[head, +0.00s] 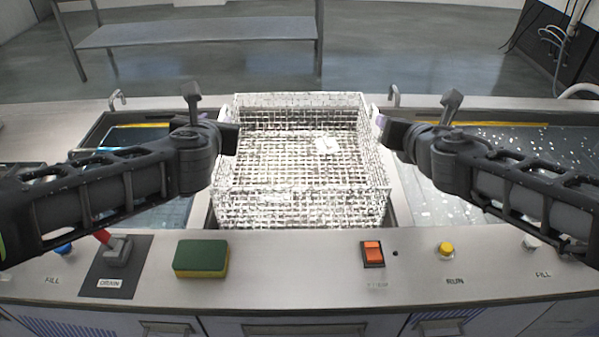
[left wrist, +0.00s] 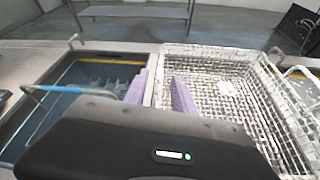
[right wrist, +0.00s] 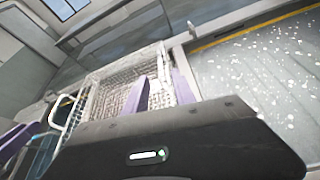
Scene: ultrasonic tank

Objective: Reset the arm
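My left gripper (head: 233,136) is at the left side of a white wire-mesh basket (head: 290,205). In the left wrist view its two purple fingers (left wrist: 160,92) are apart, with the basket's left edge seen between them. My right gripper (head: 383,132) is at the basket's right side. In the right wrist view its purple fingers (right wrist: 160,90) are also apart, and the basket (right wrist: 112,88) shows behind them. Neither gripper visibly holds anything. The basket sits upright at the middle basin, and a small white piece (head: 327,145) lies inside it. Whether the fingers touch the basket is unclear.
A left basin (head: 165,215) and a right basin (head: 480,205) with white specks flank the basket. The front counter carries a green-and-yellow sponge (head: 201,259), a red-handled drain valve (head: 116,250), an orange switch (head: 373,253) and a yellow button (head: 446,249).

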